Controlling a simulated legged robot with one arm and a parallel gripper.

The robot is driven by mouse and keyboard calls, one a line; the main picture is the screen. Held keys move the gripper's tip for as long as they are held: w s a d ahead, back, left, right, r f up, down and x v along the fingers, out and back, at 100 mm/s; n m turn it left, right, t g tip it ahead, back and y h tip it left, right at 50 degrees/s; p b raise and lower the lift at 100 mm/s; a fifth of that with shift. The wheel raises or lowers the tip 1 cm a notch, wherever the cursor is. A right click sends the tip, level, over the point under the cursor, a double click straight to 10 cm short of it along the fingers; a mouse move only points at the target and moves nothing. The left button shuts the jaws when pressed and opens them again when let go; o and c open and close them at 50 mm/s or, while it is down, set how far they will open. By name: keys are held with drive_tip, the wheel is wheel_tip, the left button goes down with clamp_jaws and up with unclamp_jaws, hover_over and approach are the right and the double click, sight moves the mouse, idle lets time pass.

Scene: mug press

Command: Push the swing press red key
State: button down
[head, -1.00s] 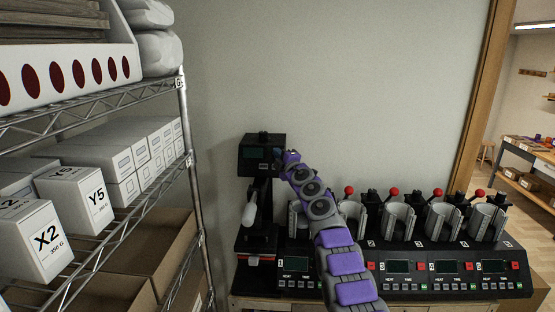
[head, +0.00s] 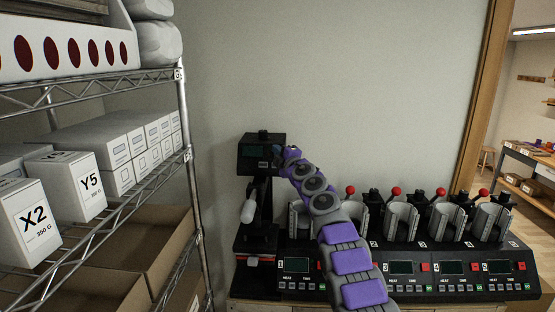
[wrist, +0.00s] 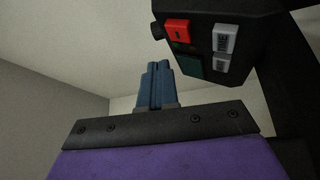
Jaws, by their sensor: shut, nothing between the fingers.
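The swing press (head: 262,152) stands at the left end of the row of machines, with its dark control head on top and a pale handle below. In the wrist view the red key (wrist: 177,30) shows at the upper left of the control head (wrist: 240,22), beside two grey keys and a dark green screen. My gripper (wrist: 158,66) shows there as blue fingers, shut and empty. The fingertips are below and left of the red key in the picture, with no contact visible. In the head view my gripper is at the press head's right side, mostly hidden by my arm.
Several mug presses (head: 440,222) with red-knobbed levers and control panels stand in a row to the right. A wire shelf (head: 187,155) with boxes (head: 78,185) stands close on the left. A plain wall is behind the machines.

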drive_tip(key=s+b, duration=0.1)
drive_tip(key=s+r+b, duration=0.1)
drive_tip(key=s+b, duration=0.1)
drive_tip(key=shift+r+b, duration=0.25)
drive_tip(key=shift+b, duration=0.05)
